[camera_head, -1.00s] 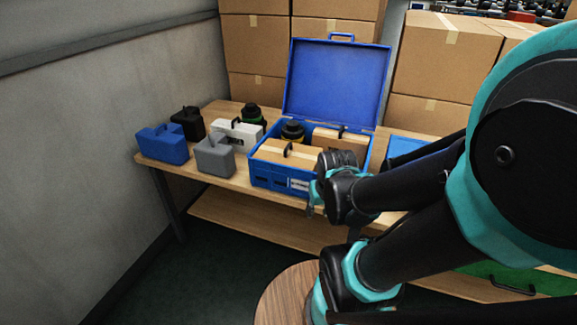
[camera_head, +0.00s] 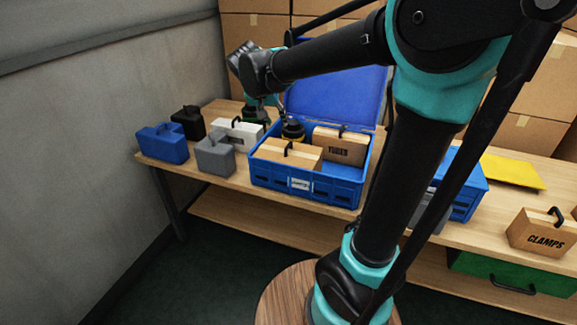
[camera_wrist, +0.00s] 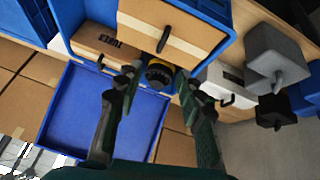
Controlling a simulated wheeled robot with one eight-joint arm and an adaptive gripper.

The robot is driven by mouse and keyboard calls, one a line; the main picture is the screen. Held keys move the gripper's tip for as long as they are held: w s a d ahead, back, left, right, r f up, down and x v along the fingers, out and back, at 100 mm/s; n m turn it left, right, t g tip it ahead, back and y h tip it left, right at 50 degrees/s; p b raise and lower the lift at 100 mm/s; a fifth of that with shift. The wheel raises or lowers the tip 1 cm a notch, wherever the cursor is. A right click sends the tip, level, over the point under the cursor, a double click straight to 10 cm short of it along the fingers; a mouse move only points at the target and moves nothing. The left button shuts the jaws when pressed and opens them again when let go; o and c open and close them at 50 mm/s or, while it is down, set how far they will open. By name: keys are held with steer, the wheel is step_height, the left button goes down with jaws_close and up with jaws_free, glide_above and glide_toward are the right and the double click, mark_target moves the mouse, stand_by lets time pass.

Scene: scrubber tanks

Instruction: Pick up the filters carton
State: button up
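No label reading "filters" can be made out. A light-brown carton (camera_head: 288,152) with a black handle lies in the front left of the open blue crate (camera_head: 275,178); its label is not readable. It also shows in the wrist view (camera_wrist: 180,30). Beside it in the crate stands a carton marked TUBES (camera_head: 340,146). A black-topped canister (camera_head: 293,131) with a yellow band is behind the front carton. My gripper (camera_wrist: 161,78) is open and empty, its fingers framing the canister in the wrist view. In the head view my gripper (camera_head: 264,103) is behind the crate's left side, partly hidden.
Blue (camera_head: 163,144), black (camera_head: 190,122), grey (camera_head: 215,155) and white (camera_head: 238,133) cases stand left of the crate. The raised blue lid (camera_head: 335,95) is behind it. A CLAMPS carton (camera_head: 543,234) and yellow sheet (camera_head: 513,171) are at right. Large boxes (camera_head: 250,35) stand behind.

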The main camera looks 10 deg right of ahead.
mark_target(288, 161)
steer(key=x, duration=1.7)
steer(key=shift+w+a, duration=0.2)
steer(key=shift+w, duration=0.05)
steer(key=shift+r, duration=0.1)
jaws_close()
